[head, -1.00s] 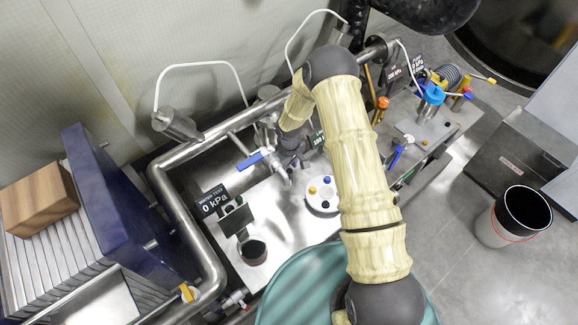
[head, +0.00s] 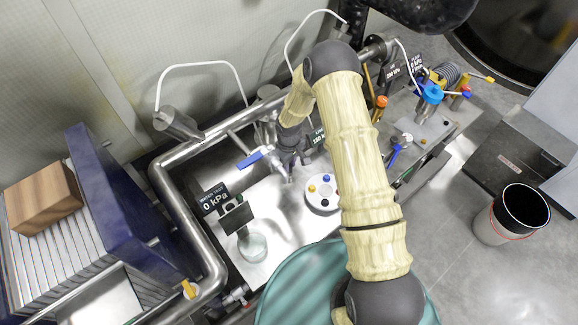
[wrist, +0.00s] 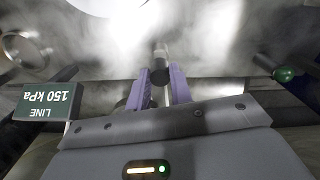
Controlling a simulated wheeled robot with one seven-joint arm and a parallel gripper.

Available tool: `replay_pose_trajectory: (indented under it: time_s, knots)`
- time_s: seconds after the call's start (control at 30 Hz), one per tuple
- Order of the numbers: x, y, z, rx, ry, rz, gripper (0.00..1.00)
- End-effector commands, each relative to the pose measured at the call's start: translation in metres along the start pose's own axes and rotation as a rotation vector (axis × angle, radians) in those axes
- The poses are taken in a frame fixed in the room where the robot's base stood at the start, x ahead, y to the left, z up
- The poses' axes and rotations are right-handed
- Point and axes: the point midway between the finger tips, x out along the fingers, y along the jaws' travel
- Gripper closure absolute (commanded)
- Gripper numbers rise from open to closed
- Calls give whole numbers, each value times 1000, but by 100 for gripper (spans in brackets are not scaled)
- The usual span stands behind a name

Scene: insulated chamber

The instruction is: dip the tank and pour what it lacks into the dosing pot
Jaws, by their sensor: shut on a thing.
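My gripper (wrist: 160,88) has purple fingers in the wrist view, shut on a dark-topped rod (wrist: 161,58). Pale haze surrounds it, and the rod's far end is hidden. In the head view my gripper is among the metal fittings left of my pale arm, mostly hidden. The tank cannot be told for sure.
A blue-handled valve (head: 249,159) is beside the gripper. A white disc (head: 322,193) with coloured knobs lies on the deck. A thick metal pipe (head: 205,255) borders the left. A LINE 150 kPa sign (wrist: 47,103) is close by. A bin (head: 497,230) stands at right.

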Motion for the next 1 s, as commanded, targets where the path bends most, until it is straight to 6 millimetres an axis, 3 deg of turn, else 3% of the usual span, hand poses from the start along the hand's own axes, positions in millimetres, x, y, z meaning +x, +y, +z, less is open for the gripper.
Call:
replay_pose_trajectory:
  time_s: [0.03, 0.1, 0.23, 0.6, 0.63, 0.73, 1.0]
  knots:
    - [-20, 0, -3, 0, 9, 2, 100]
    - [-39, 0, -3, -1, 10, 3, 100]
    - [-65, 0, -3, 0, 10, 2, 100]
    - [-72, 0, -3, -1, 10, 1, 100]
    - [-72, 0, -3, -1, 11, 1, 77]
    - [-72, 0, -2, -1, 9, 1, 57]
    - [-72, 0, -1, 1, 5, 1, 57]
